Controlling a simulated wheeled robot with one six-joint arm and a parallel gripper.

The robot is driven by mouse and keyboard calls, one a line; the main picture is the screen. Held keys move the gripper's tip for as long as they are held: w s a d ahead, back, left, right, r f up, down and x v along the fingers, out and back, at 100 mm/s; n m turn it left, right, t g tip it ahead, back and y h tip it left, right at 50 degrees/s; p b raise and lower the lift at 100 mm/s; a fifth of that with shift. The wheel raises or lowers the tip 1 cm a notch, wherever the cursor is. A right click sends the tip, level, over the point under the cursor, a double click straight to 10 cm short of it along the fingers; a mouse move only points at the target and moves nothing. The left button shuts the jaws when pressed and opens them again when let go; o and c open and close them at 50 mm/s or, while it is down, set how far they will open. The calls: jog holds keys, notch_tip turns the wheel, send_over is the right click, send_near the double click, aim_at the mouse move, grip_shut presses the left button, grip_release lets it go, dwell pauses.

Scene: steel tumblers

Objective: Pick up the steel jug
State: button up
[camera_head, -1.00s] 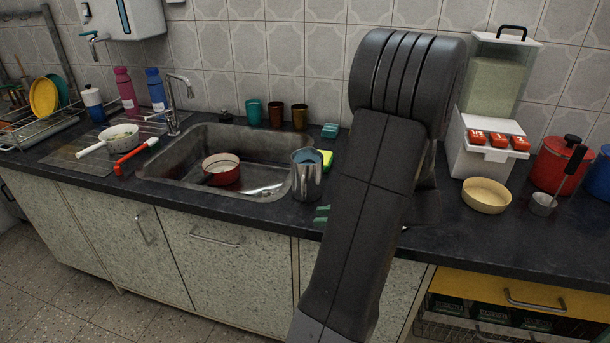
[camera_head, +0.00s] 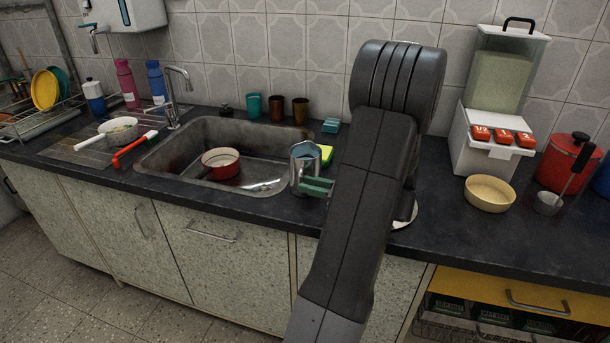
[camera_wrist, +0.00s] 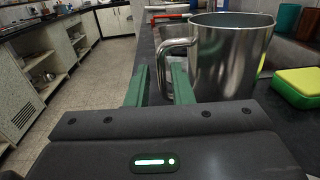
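The steel jug (camera_head: 306,163) stands upright on the dark counter at the sink's right end. In the wrist view the jug (camera_wrist: 230,62) fills the upper right, with its handle pointing left toward my gripper. My gripper (camera_wrist: 160,68) is open, with its green fingers apart on either side of the lower part of the handle. A gap shows between the fingers and the handle. In the head view my gripper (camera_head: 318,186) is at the jug's near right side, and my arm hides part of the counter behind it.
A green and yellow sponge (camera_head: 326,153) lies behind the jug; it also shows in the wrist view as a box-like block (camera_wrist: 298,86). Several cups stand behind the sink. A cream bowl (camera_head: 490,194) stands to the right.

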send_over(294, 205)
grip_shut()
dwell(1.6)
